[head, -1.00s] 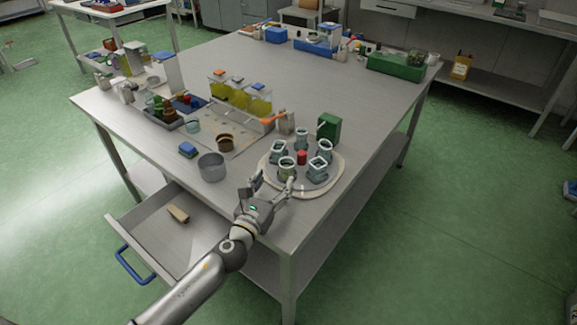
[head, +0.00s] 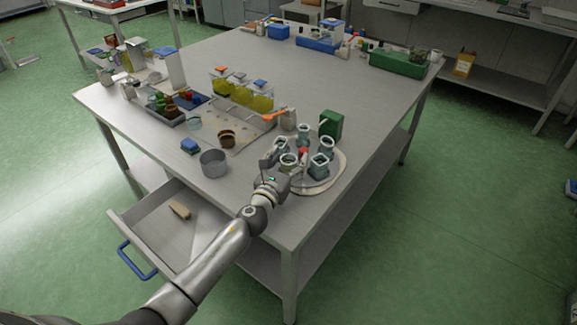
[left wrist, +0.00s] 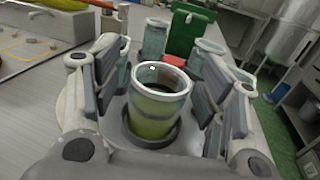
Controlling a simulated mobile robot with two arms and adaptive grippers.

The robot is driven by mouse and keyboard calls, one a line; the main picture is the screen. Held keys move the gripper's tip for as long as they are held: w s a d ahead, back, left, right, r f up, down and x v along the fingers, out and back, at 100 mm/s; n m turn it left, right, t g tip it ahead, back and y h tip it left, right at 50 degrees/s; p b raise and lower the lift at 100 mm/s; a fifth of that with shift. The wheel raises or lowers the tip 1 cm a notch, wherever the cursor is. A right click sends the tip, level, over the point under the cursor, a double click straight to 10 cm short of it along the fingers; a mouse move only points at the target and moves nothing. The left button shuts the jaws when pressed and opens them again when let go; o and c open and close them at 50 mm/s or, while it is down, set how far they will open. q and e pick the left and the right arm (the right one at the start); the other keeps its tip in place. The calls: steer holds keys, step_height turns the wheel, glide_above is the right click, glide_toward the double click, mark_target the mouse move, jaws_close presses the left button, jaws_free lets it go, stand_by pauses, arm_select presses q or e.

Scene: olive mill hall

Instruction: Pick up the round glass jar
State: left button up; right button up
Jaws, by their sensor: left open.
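The round glass jar (left wrist: 160,105) has a pale rim and greenish contents. In the left wrist view it stands upright in a dark round holder, with an open top. My left gripper (left wrist: 156,82) is open, with one finger on each side of this jar. I see a gap on both sides, so it is not gripped. In the head view my left gripper (head: 284,165) is at the front of the round tray (head: 336,178), and its fingers partly cover the jar (head: 288,159). My right gripper is not in view.
Several similar jars stand around the tray, including a squarer one (head: 319,164), close behind my fingers. A red piece (head: 302,152) sits mid-tray and a green box (head: 331,123) behind it. A metal pot (head: 213,163) stands left, above an open drawer (head: 165,235).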

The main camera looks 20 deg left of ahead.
arm_select(q)
steer(key=c, duration=1.1)
steer(key=shift+r, duration=0.15)
steer(key=shift+c, duration=0.2)
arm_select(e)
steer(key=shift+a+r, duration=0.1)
